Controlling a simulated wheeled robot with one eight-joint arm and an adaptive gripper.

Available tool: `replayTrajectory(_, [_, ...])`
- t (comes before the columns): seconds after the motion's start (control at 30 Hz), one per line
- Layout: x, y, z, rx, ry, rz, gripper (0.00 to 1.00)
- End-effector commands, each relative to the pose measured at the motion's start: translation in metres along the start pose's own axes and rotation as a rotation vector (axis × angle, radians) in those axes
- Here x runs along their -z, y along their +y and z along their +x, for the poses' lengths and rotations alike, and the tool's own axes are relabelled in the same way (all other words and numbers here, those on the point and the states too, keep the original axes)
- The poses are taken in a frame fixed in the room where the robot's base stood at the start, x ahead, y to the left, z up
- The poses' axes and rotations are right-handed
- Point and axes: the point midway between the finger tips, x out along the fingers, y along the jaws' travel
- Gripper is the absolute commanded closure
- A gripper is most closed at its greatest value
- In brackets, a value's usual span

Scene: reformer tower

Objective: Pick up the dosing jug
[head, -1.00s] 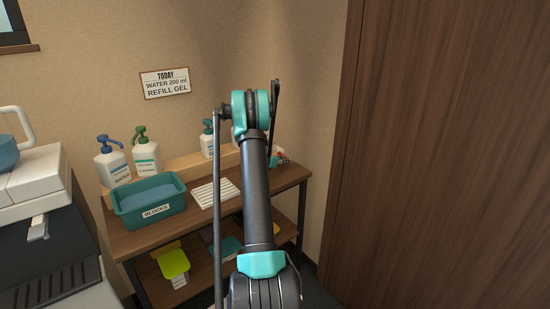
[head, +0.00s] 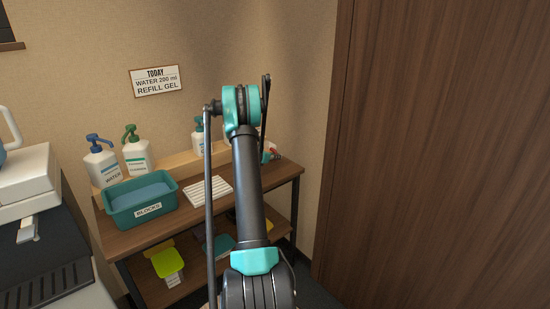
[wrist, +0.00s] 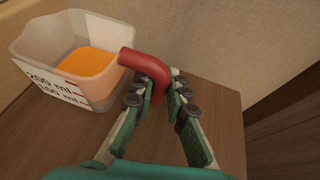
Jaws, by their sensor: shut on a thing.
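The dosing jug (wrist: 98,82) is a translucent white vessel with red level lines, "200 ml" lettering and an orange content. It fills the upper left of the wrist view. Its thick red handle (wrist: 150,68) curves toward my gripper (wrist: 161,88). My gripper's fingers are closed on the handle, one on each side. The jug looks upright; I cannot tell whether its base touches the wood below. In the head view my arm hides most of the jug, with only a little red (head: 274,150) showing past it.
The wooden shelf unit (head: 150,236) holds a teal blocks bin (head: 118,212), a white ribbed rack (head: 208,190), a water pump bottle (head: 101,165) and a green-topped pump bottle (head: 136,155). A wall stands behind. A brown wooden panel (head: 430,160) stands close on the right.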

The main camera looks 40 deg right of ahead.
Motion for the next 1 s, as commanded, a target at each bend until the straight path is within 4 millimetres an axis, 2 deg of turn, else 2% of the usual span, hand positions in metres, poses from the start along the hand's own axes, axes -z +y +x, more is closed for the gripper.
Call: replayTrajectory(1.0, [-0.078, 0.000, -0.032, 0.000, 0.000, 0.000, 1.00])
